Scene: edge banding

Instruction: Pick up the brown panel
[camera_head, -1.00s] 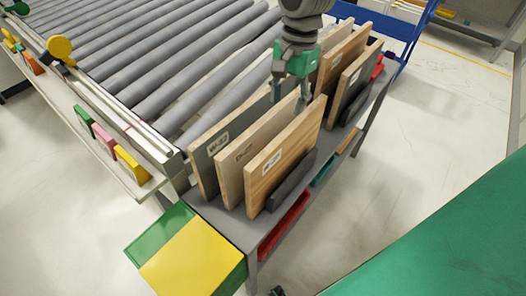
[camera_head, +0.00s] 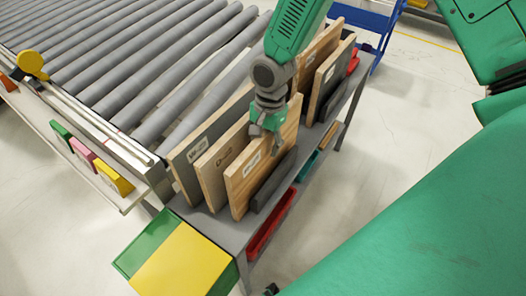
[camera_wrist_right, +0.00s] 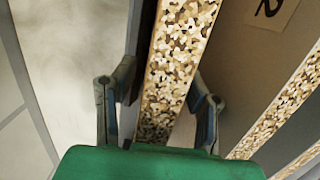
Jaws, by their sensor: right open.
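Three upright panels stand side by side on the near end of a grey rack (camera_head: 228,232). The outer right one has a light brown wood face (camera_head: 248,185) with a white label. The middle panel (camera_head: 213,182) is brownish with a label, and the left panel (camera_head: 184,178) is greyer. My right gripper (camera_head: 267,135) is at the top of the outer light brown panel. In the right wrist view my open gripper (camera_wrist_right: 160,95) has one finger on each side of a panel's speckled chipboard edge (camera_wrist_right: 172,75). Gaps show beside the panel. My left gripper is not in view.
More panels (camera_head: 318,65) stand behind on the same rack. A roller conveyor (camera_head: 140,75) lies to the left. A yellow and green box (camera_head: 182,262) is at the near end, and a red tray (camera_head: 268,225) sits below. Open floor (camera_head: 400,110) lies to the right.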

